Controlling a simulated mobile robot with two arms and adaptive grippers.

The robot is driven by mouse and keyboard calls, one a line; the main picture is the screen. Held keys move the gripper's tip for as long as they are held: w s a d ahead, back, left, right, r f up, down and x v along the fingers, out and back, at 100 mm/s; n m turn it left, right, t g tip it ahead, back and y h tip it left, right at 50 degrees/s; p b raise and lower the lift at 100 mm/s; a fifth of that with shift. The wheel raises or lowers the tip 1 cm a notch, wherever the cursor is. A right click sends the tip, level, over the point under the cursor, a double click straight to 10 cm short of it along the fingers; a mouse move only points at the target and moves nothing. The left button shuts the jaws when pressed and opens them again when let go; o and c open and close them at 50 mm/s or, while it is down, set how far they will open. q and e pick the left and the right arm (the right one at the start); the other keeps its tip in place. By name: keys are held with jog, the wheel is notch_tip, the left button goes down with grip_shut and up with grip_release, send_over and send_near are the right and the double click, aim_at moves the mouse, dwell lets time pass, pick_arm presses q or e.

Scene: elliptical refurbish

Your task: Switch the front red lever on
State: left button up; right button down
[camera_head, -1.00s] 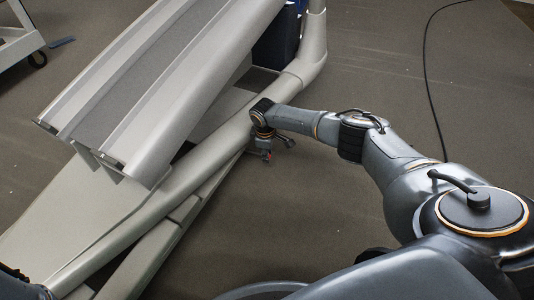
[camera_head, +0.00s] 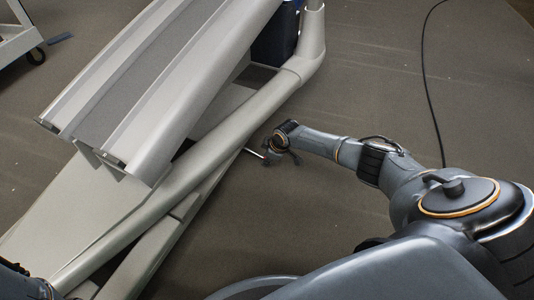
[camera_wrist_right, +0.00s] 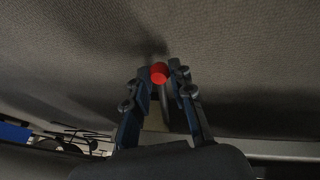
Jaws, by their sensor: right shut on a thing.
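The red lever's round tip (camera_wrist_right: 159,72) shows between my right gripper's fingertips in the right wrist view. In the head view a thin pale rod (camera_head: 254,153), seemingly the lever's shaft, sticks out from the machine's lower side toward my right gripper (camera_head: 268,158); the red tip is hidden there. The right gripper (camera_wrist_right: 160,80) is shut on the lever tip, just right of the grey machine frame (camera_head: 215,148). My left gripper is not seen; only a dark piece of my left side shows in the lower left corner.
The large grey machine with a sloped ribbed deck (camera_head: 165,75) fills the left. A dark blue bin (camera_head: 273,40) stands behind it. A black cable (camera_head: 428,85) lies on the open floor at right. A white cart (camera_head: 20,40) stands at upper left.

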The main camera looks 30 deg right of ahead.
jog(key=shift+f, duration=0.45)
jog(key=shift+f+b, duration=0.45)
jog(key=shift+b, duration=0.05)
jog(key=c, duration=1.1)
grip_release()
jog(key=shift+f, duration=0.1)
jog(key=shift+c, duration=0.2)
jog(key=shift+r, duration=0.25)
jog(key=v, duration=1.1)
jog(key=shift+s+r, duration=0.25)
